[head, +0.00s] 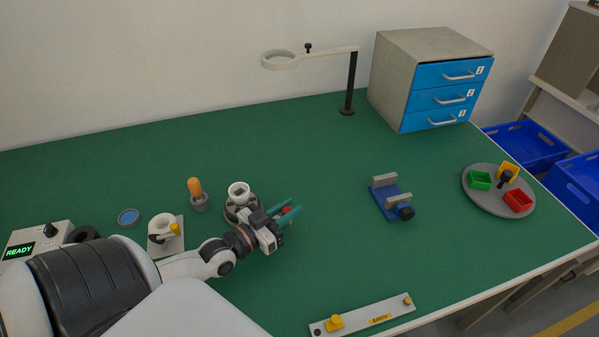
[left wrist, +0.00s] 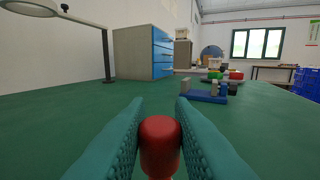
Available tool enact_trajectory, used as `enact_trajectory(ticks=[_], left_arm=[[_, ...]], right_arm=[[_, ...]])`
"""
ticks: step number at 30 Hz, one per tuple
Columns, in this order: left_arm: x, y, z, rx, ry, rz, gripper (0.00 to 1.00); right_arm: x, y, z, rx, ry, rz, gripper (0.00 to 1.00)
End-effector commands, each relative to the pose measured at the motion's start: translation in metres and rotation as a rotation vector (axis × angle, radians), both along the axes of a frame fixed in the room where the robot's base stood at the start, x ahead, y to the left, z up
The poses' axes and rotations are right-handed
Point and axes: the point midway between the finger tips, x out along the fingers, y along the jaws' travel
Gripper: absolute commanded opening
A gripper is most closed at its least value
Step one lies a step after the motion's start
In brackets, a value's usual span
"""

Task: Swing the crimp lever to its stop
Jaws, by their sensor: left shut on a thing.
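My left gripper (head: 290,212) has its teal fingers on either side of a red knob (left wrist: 160,146), which looks like the end of the crimp lever. The knob also shows in the head view as a small red patch (head: 287,210) between the fingertips. The fingers are shut on it. Next to the gripper stands a round dark base with a white square-holed top (head: 238,190), probably the crimp station. The lever's arm and its stop are hidden behind my gripper and wrist. My right gripper is not in view.
An orange-topped part (head: 195,190), a white holder (head: 163,226) and a blue disc (head: 129,217) stand left of the gripper. A blue vise-like fixture (head: 385,204) stands to the right. A yellow-knobbed bar (head: 364,316) lies at the front. Green table between them is clear.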

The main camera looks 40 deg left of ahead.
Motion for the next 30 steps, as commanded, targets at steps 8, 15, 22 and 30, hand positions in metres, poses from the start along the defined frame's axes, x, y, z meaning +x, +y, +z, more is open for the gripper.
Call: enact_trajectory(ticks=[8, 15, 22, 30], left_arm=[[-0.020, -0.004, -0.002, 0.006, 0.003, -0.157, 0.00], [-0.028, -0.005, -0.001, 0.001, 0.002, -0.215, 0.00], [-0.029, -0.005, -0.001, 0.001, 0.001, -0.228, 0.00], [-0.030, -0.006, -0.001, 0.001, 0.002, -0.227, 0.24]], right_arm=[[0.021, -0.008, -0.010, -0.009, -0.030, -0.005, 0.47], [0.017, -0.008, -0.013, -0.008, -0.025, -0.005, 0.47], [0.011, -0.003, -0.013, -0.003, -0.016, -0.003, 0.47], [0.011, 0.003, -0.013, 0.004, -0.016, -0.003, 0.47]])
